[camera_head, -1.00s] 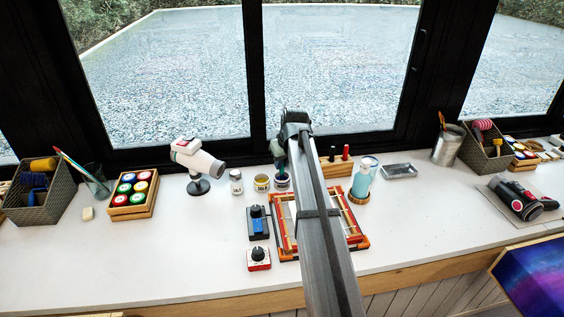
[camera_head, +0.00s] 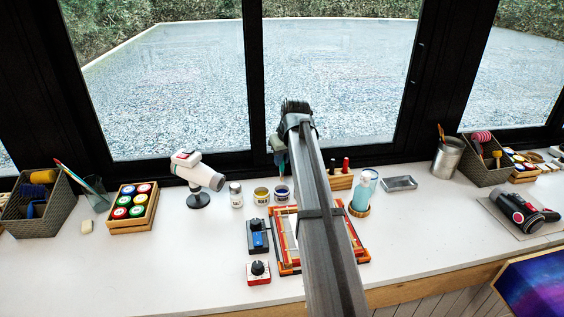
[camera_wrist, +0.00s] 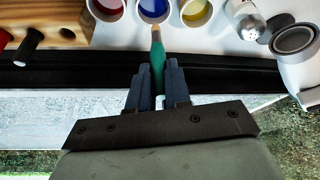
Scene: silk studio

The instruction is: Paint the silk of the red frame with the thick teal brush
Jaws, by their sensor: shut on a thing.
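My gripper (camera_wrist: 158,85) is shut on the teal brush (camera_wrist: 158,62), whose pale tip points toward the blue paint jar (camera_wrist: 153,10) in the wrist view. In the head view the gripper (camera_head: 278,146) holds the brush above the row of jars, and the blue jar (camera_head: 282,194) stands below it. The red frame (camera_head: 285,264) lies flat on the table with pale silk (camera_head: 288,228) inside. My arm covers much of the frame and silk. I cannot tell whether the bristles carry paint.
A yellow paint jar (camera_head: 261,196) stands left of the blue one; a red jar (camera_wrist: 108,7) shows in the wrist view. A blue device (camera_head: 257,237) and a red-and-white dial box (camera_head: 258,272) sit left of the frame. A blue bottle (camera_head: 362,192) stands right.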

